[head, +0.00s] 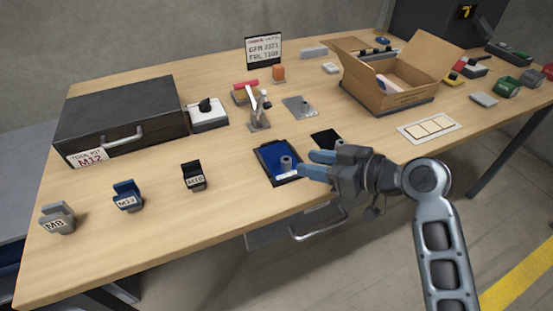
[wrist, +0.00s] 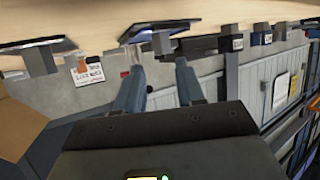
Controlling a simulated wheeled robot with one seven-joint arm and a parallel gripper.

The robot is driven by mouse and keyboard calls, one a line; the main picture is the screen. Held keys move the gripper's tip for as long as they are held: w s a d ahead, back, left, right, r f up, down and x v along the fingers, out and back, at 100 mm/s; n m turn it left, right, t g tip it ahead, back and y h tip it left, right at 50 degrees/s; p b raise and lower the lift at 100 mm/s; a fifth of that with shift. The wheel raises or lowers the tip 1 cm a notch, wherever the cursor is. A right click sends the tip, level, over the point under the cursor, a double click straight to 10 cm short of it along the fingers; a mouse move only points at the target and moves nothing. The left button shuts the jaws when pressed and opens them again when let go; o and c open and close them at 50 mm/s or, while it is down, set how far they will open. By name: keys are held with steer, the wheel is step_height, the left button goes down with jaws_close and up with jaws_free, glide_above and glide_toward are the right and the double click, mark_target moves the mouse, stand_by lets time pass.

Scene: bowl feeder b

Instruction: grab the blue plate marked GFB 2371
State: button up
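In the head view a blue plate (head: 268,152) lies near the table's front edge, with a grey knob (head: 286,162) and a white label too small to read. My gripper (head: 309,164) is at the plate's right side, its two blue fingers apart and pointing left. The wrist view appears upside down. There my gripper (wrist: 158,62) is open, and a plate (wrist: 178,26) with a knob (wrist: 161,43) shows edge-on beyond the gap between the fingertips. I cannot tell whether the fingers touch it.
A black plate (head: 326,138) lies just behind my gripper. A grey plate (head: 300,106) and a toggle clamp (head: 259,113) stand farther back. A sign (head: 264,50) carries codes ending 2371 and 7198. Labelled blocks (head: 194,178) stand left; an open cardboard box (head: 395,98) stands right.

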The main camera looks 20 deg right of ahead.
mark_target(290, 161)
steer(key=p+x, duration=0.1)
steer(key=x, duration=0.6)
steer(key=shift+a+f, duration=0.15)
steer(key=shift+a, duration=0.15)
steer(key=shift+c, duration=0.2)
jaws_close()
